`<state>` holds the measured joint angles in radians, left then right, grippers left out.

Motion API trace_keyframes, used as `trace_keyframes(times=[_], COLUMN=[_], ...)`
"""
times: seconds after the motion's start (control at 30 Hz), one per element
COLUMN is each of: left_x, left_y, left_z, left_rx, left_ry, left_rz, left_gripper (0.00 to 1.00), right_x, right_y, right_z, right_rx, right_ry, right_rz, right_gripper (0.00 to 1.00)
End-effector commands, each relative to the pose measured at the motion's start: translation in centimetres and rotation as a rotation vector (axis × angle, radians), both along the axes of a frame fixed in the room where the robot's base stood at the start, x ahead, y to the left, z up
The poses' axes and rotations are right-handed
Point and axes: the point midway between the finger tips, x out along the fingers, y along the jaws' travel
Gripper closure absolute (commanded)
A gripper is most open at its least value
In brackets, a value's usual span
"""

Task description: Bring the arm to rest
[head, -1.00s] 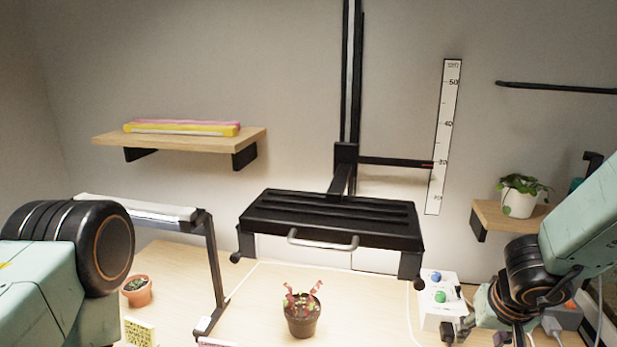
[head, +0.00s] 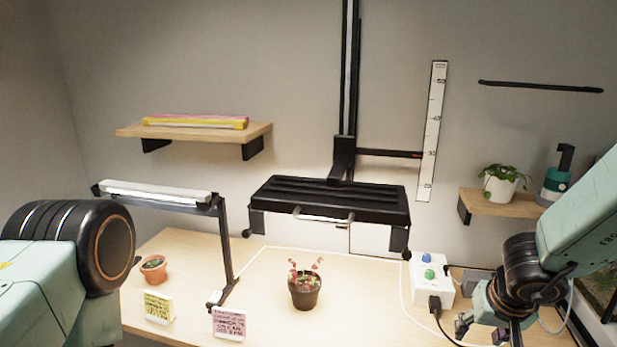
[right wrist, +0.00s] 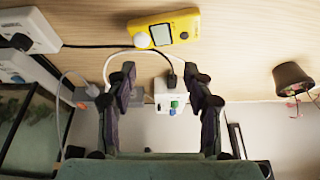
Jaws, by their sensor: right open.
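My right arm comes in from the right in the head view, bent down over the right part of the table (head: 385,325). Its gripper (head: 481,331) is low in the picture, beside the white control box (head: 430,278) with blue and green knobs. In the right wrist view the gripper (right wrist: 160,82) shows two dark fingers spread apart with nothing held between them. The control box (right wrist: 163,91) shows behind the gap. Of my left arm only a large joint shows at the left edge; its gripper is out of view.
A dark pot with a reddish plant (head: 305,292) stands mid-table under the black lamp panel (head: 330,200). A lamp stand (head: 222,250), small terracotta pot (head: 153,269) and two cards stand left. A yellow meter (right wrist: 168,29) lies near the right gripper. Wall shelves hang either side.

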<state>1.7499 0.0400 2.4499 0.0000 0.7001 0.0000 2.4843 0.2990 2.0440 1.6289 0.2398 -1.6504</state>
Motion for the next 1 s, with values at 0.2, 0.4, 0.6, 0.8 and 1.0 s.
trace_keyframes(times=[0.2, 0.4, 0.6, 0.8, 1.0], left_x=[0.0, 0.0, 0.0, 0.0, 0.0], left_y=[0.0, 0.0, 0.0, 0.0, 0.0], left_z=[0.0, 0.0, -0.5, -1.7, -3.3], left_rx=[0.0, 0.0, 0.0, 0.0, 0.0], left_ry=[0.0, 0.0, 0.0, 0.0, 0.0], left_rz=[0.0, 0.0, 0.0, 0.0, 0.0], left_gripper=[0.78, 0.78, 0.78, 0.78, 0.78], right_x=[0.1, -0.5, -2.5, -5.9, -11.8], right_y=[-0.8, -1.8, -2.5, -1.4, 2.0], right_z=[0.0, -0.1, -2.5, -8.0, -15.2], right_rx=[0.017, -0.007, -0.074, -0.113, -0.065], right_ry=[-0.015, -0.041, -0.069, -0.074, -0.011], right_rz=[-0.146, -0.233, -0.275, -0.224, -0.088], right_gripper=[0.48, 0.48, 0.48, 0.48, 0.48])
